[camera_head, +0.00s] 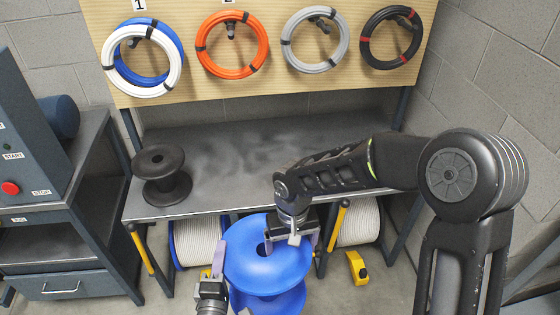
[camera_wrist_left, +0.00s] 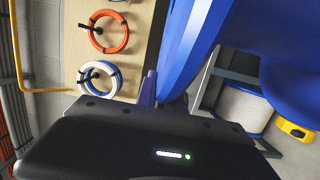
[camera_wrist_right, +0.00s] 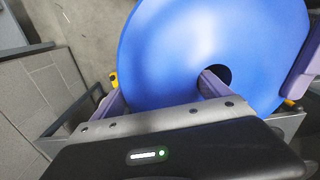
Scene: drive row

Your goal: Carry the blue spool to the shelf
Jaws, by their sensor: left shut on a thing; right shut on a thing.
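The blue spool (camera_head: 262,268) is upright at the bottom middle of the head view, in front of the grey shelf (camera_head: 245,140). My left gripper (camera_head: 216,265) is shut on its left side; the left wrist view shows a finger beside the blue flange (camera_wrist_left: 190,45). My right gripper (camera_head: 297,234) is shut on the upper flange from the far right side. In the right wrist view one finger reaches into the centre hole of the spool (camera_wrist_right: 165,45). The spool's underside is hidden.
A black spool (camera_head: 161,176) stands at the shelf's left end; the rest of its top is clear. White cable reels (camera_head: 198,240) sit below. A cabinet (camera_head: 45,215) with a red button stands left. Coiled cables (camera_head: 232,45) hang behind. A yellow object (camera_head: 357,268) lies on the floor.

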